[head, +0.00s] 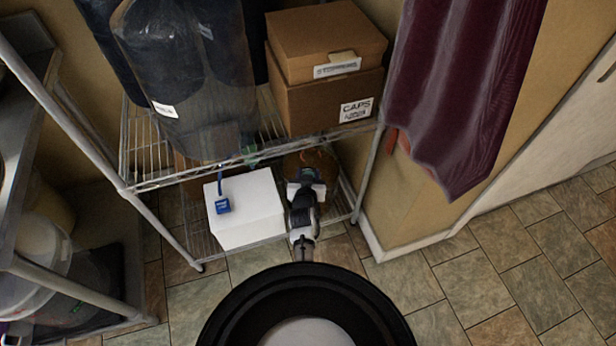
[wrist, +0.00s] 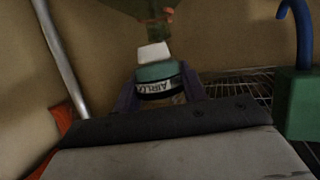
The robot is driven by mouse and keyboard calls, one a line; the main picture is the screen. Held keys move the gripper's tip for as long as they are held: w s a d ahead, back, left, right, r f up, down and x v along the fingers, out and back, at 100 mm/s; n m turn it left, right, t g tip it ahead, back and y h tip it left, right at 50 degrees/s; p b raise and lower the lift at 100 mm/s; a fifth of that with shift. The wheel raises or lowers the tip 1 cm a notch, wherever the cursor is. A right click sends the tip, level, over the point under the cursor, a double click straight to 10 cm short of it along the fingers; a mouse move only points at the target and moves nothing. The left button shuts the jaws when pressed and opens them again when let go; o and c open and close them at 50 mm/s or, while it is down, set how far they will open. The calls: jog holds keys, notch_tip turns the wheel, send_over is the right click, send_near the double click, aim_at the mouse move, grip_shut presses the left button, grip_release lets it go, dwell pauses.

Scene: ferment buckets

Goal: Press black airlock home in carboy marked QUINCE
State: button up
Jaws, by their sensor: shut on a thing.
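My gripper (head: 306,178) reaches in over the lower shelf of the wire rack in the head view. In the wrist view its two purple fingers (wrist: 160,92) are shut on a teal piece (wrist: 158,72) with a white band lettered "AIRL…", the rest cut off. A white cap-like part (wrist: 153,52) sits against its far side. I cannot tell whether this is the black airlock. A brown rounded vessel (head: 322,160) is partly hidden beyond my gripper. No QUINCE marking is readable, and I cannot tell whether the held piece touches a carboy mouth.
The upper shelf holds cardboard boxes (head: 326,95) and large dark wrapped containers (head: 185,75). A rack post (head: 368,180) is close on the right. A maroon cloth (head: 455,90) hangs beyond it.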

jog(key=shift+w, duration=0.55)
jog(key=shift+w+d+f+b, duration=0.2)
jog(key=shift+w+b, duration=1.3)
jog(key=shift+w, duration=0.9)
jog(key=shift+w+d+f+b, duration=0.25)
jog(key=shift+w+b, duration=1.2)
jog(key=shift+w, duration=0.9)
jog(key=shift+w+d+f+b, duration=0.2)
jog(key=shift+w+b, duration=1.3)
jog(key=shift+w, duration=0.9)
jog(key=shift+w+b, duration=0.3)
jog(key=shift+b, duration=0.05)
jog(key=shift+f+b, duration=0.35)
jog(key=shift+f, duration=0.05)
jog(key=shift+f, duration=0.25)
jog(key=shift+f+b, duration=0.15)
jog(key=shift+b, duration=0.35)
